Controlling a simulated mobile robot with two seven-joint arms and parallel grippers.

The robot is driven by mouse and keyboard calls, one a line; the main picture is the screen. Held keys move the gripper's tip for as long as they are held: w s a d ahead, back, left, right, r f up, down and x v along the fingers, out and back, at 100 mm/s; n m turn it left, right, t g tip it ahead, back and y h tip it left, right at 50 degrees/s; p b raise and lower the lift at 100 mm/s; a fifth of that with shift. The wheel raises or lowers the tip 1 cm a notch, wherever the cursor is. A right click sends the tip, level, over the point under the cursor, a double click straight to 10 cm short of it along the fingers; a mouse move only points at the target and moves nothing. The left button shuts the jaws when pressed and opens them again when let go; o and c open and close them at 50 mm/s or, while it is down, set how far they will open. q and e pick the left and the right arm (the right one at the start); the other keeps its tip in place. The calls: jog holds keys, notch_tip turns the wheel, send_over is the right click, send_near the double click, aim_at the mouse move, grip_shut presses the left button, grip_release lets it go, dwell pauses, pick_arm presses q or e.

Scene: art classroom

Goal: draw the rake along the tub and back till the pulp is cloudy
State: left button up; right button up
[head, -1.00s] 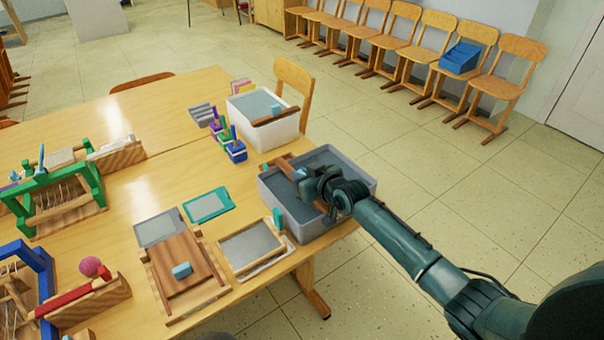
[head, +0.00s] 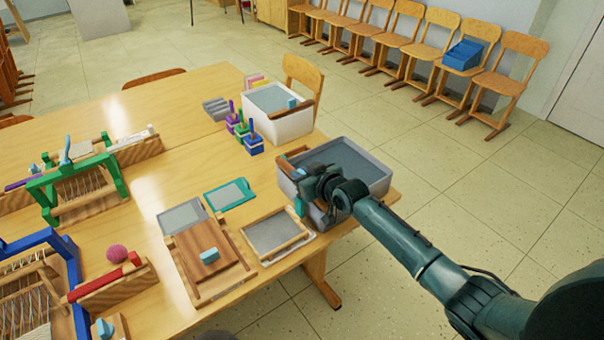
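The grey tub (head: 375,183) stands at the table's right front corner and holds flat grey pulp (head: 350,158). A brown wooden piece (head: 291,161), perhaps part of the rake, shows at the tub's left end, partly behind my gripper. My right gripper (head: 307,186) is over the tub's left part, close to this piece. Its fingertips are hidden by the wrist, so I cannot tell whether it is closed on the piece. A teal upright piece (head: 299,206) shows at the tub's near-left side. My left gripper is not in view.
A white tub (head: 290,126) with a wooden bar and pale blue block stands behind. Framed screens (head: 278,235) and a wooden board with a blue block (head: 209,257) lie left of the tub. Small looms (head: 75,187) fill the table's left.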

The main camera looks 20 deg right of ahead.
jog(key=o, duration=0.4)
jog(key=shift+a, duration=0.2)
jog(key=shift+o, duration=0.2)
jog(key=shift+s, duration=0.1)
jog(key=p+v, duration=0.1)
jog(key=v, duration=1.2)
